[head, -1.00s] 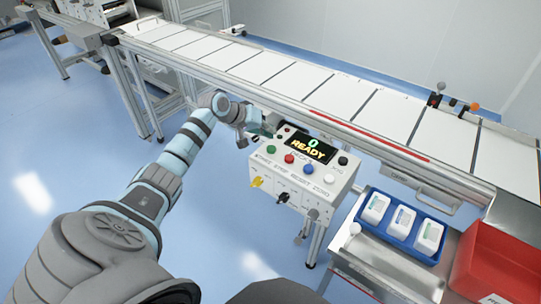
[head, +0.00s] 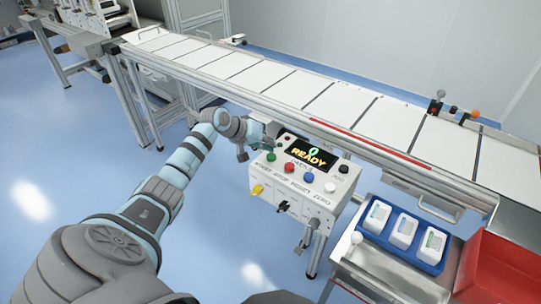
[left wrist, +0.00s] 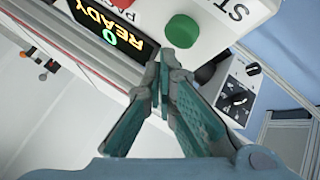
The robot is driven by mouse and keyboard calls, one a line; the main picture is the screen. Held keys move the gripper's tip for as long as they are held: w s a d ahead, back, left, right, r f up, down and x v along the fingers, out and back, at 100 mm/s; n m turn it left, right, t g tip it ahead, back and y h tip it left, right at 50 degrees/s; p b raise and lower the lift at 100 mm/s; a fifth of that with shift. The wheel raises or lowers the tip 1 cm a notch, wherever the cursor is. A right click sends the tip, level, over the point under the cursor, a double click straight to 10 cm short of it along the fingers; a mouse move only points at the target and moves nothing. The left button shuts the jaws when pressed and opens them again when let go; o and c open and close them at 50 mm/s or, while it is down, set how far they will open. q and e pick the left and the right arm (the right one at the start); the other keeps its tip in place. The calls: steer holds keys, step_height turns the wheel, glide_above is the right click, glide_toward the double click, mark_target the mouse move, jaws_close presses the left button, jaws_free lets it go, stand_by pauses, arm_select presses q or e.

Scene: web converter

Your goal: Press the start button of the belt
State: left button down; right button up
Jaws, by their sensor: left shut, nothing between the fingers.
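The white control box (head: 303,200) stands in front of the belt (head: 265,82), its display (head: 309,154) reading 0 READY. The green button (head: 271,157) is at the left of its button row, beside a red one (head: 289,167). In the left wrist view the green button (left wrist: 182,31) is a round raised cap just beyond my fingertips. My left gripper (left wrist: 160,66) is shut and empty, its teal fingers together, apart from the button in the picture. In the head view the left gripper (head: 270,130) is at the box's upper left corner, partly hidden. My right gripper is out of view.
The box also has blue (head: 330,187) and black (head: 343,169) buttons, with a yellow switch (head: 257,190) on its front. A blue tray (head: 393,249) of white packs and a red bin (head: 490,270) stand at the right. Dark knobs (left wrist: 238,98) show in the left wrist view.

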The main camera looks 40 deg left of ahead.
arm_select(q)
steer(key=shift+f, duration=0.1)
stand_by(0.6)
steer(key=shift+f, duration=0.3)
